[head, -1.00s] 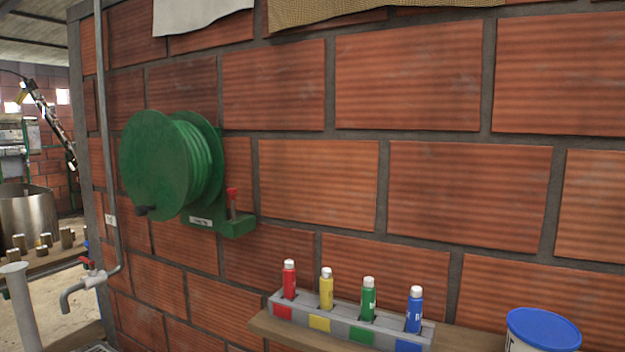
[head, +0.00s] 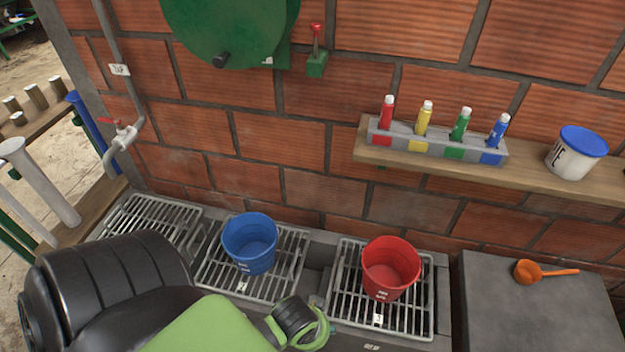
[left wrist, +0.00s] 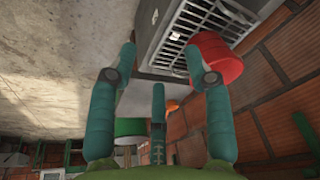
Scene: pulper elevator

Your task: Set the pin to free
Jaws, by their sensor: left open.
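The pin has a red knob (head: 316,29) on a thin metal stem. It stands upright in a small green bracket (head: 316,66) on the brick wall, beside the green hose reel (head: 225,30). Whether the pin is seated or raised cannot be told. My left arm reaches in at the bottom of the head view, low and well below the pin; its fingers are not visible there. In the left wrist view, my left gripper (left wrist: 159,62) is open and empty, its fingers spread. My right gripper is not in view.
Below are metal grates with a blue bucket (head: 250,242) and a red bucket (head: 390,268). A shelf (head: 520,178) holds several coloured tubes and a white tub (head: 576,153). A tap (head: 122,136) and pipe are at left. An orange scoop (head: 530,271) lies on a grey block.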

